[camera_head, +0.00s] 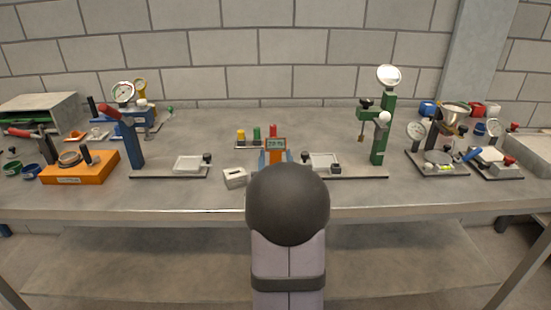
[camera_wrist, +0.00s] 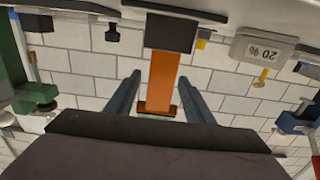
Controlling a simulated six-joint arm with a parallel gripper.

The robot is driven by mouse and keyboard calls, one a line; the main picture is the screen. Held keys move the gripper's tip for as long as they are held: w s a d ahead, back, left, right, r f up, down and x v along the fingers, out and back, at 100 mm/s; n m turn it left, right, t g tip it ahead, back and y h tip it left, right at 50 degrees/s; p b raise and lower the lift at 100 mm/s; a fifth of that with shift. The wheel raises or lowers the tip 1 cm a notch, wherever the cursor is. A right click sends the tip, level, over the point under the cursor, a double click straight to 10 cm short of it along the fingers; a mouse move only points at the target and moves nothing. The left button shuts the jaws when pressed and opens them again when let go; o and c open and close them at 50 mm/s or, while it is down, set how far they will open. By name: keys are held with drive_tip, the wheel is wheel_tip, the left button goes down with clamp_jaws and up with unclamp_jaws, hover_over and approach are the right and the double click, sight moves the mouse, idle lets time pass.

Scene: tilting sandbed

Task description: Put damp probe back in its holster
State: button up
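An orange piece that looks like the damp probe (camera_head: 277,157) is just beyond my gripper in the head view, below a small display with green figures. In the wrist view the orange piece (camera_wrist: 160,80) lies between the fingers of my gripper (camera_wrist: 160,80), with a dark block at its upper end. The fingers are apart, with narrow gaps seen beside the orange piece. My wrist hides its lower part in the head view. A small pale box with a dark slot or panel (camera_head: 235,177) stands to its left. I cannot tell which thing is the holster.
A green stand (camera_head: 381,135) is to the right, a blue stand with a red lever (camera_head: 131,140) to the left. An orange box (camera_head: 80,167) and gauges crowd both sides. The bench's front strip (camera_head: 180,195) is clear.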

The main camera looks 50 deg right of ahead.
drive_tip(key=shift+s, duration=0.1)
drive_tip(key=shift+b+v, duration=0.65)
drive_tip(key=shift+v, duration=2.95)
drive_tip(key=shift+a, duration=0.1)
